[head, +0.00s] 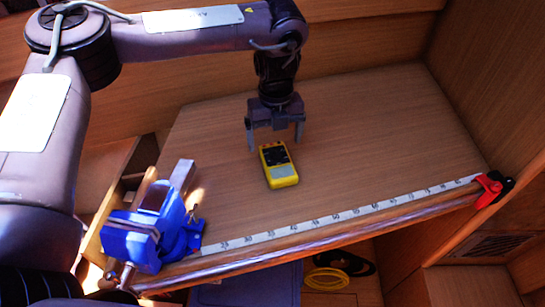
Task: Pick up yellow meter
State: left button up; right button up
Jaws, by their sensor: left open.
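The yellow meter (285,174) lies on the wooden table (380,130), near its middle. It is a small yellow box with a dark and grey face. My left gripper (275,146) points down just behind and above the meter. Its two fingers are apart with nothing between them. The fingertips look close to the meter's far end, but I cannot tell whether they touch it. My right gripper is not in view.
A blue vise (152,228) is fixed at the table's front left corner. A measuring tape strip (345,215) runs along the front edge to a red and black clamp (490,188) at right. A yellow coil (327,279) lies below the table. The table's right half is clear.

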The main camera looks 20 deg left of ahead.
aim_at(276, 158)
pick_arm(q)
jog(key=shift+s+f, duration=0.2)
jog(key=shift+f, duration=0.3)
jog(key=shift+s+f, duration=0.1)
jog(key=shift+f, duration=0.15)
jog(key=f, duration=0.1)
jog(key=f+p, duration=0.1)
jog(key=f, duration=0.1)
jog(key=f+p, duration=0.1)
jog(key=shift+w+d+f, duration=0.15)
jog(key=shift+w+f, duration=0.05)
jog(key=shift+w, duration=0.2)
jog(key=shift+f, duration=0.15)
jog(key=shift+s, duration=0.15)
jog(key=shift+c, duration=0.8)
jog(key=c, duration=1)
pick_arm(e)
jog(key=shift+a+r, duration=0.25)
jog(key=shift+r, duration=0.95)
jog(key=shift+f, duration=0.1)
